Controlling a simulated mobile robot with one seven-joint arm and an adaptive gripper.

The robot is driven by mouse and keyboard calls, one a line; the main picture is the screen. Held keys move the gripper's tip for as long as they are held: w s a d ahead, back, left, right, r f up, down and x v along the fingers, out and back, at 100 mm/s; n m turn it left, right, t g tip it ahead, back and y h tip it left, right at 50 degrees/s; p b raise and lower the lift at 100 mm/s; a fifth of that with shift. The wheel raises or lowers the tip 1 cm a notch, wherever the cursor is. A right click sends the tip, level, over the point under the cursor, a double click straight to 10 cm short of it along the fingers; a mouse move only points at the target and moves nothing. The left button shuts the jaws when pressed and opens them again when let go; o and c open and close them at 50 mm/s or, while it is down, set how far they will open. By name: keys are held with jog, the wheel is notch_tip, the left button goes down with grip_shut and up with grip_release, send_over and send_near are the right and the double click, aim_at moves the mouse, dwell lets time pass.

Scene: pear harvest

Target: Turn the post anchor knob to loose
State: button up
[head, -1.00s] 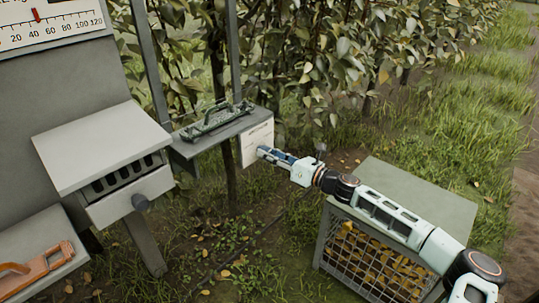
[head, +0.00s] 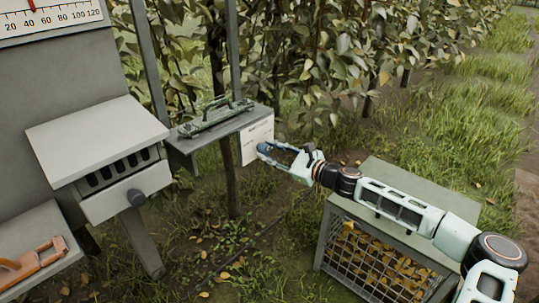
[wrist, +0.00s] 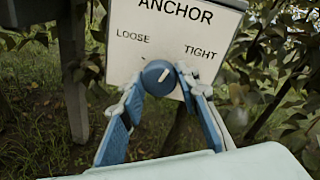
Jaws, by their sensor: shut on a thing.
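The post anchor knob (wrist: 157,78) is a round blue knob with a white pointer mark, on a white plate (wrist: 140,22) lettered ANCHOR, LOOSE at left and TIGHT at right. The mark slants up and to the right, toward TIGHT. My gripper (wrist: 160,86) is shut on the knob, with one blue finger at its lower left and the other at its right. In the head view my gripper (head: 270,150) reaches the white plate (head: 257,131) from the right, and its fingers partly hide the knob.
A shelf (head: 235,126) with a green metal tool (head: 214,115) is left of the plate. A grey box with a drawer (head: 105,200) and an orange tool (head: 30,263) are further left. A mesh-sided crate (head: 375,262) stands below my arm. Foliage hangs behind.

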jog(key=n+b, duration=0.2)
jog(key=n, duration=0.2)
jog(key=shift+s+f, duration=0.1)
jog(key=shift+f, duration=0.1)
jog(key=n+b, duration=0.4)
jog(key=shift+n+t+h, duration=0.3)
jog(key=shift+t+h, duration=0.1)
jog(key=n+b, duration=0.3)
jog(key=n, duration=0.1)
jog(key=shift+a+t+b, duration=0.1)
jog(key=shift+t+b, duration=0.2)
jog(key=shift+r+n+b, duration=0.1)
jog(key=shift+n+b, duration=1.3)
jog(key=shift+n, duration=0.4)
jog(key=shift+r, duration=0.1)
jog(key=o, duration=1.2)
jog(key=shift+c, duration=0.2)
jog(key=shift+s, duration=0.1)
